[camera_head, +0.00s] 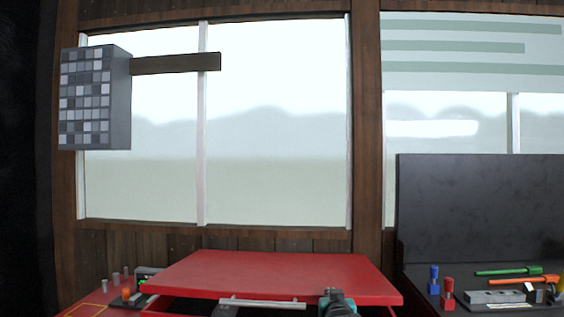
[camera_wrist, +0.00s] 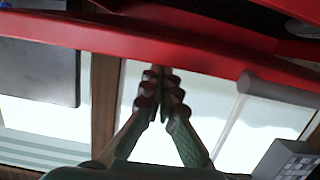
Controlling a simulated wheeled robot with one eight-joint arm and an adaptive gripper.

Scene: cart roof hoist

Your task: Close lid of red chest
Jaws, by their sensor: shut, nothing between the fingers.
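The red chest's lid (camera_head: 270,275) is a flat red panel at the bottom centre of the head view. A dark gap shows under its left front edge, so it looks partly raised. A pale bar handle (camera_head: 262,303) runs along its front edge. My gripper (camera_head: 337,296) is at the front edge, right of the handle. In the wrist view my gripper (camera_wrist: 160,73) is shut and empty, its tips at the red lid edge (camera_wrist: 100,38); I cannot tell whether they touch. The handle (camera_wrist: 275,90) is to its right there. The chest body is mostly hidden.
Left of the lid is a red surface (camera_head: 85,307) with small grey and orange parts. To the right, a dark panel (camera_head: 480,205) stands behind blue and red pieces and green and orange tools (camera_head: 510,280). A grey box (camera_head: 95,98) hangs by the window.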

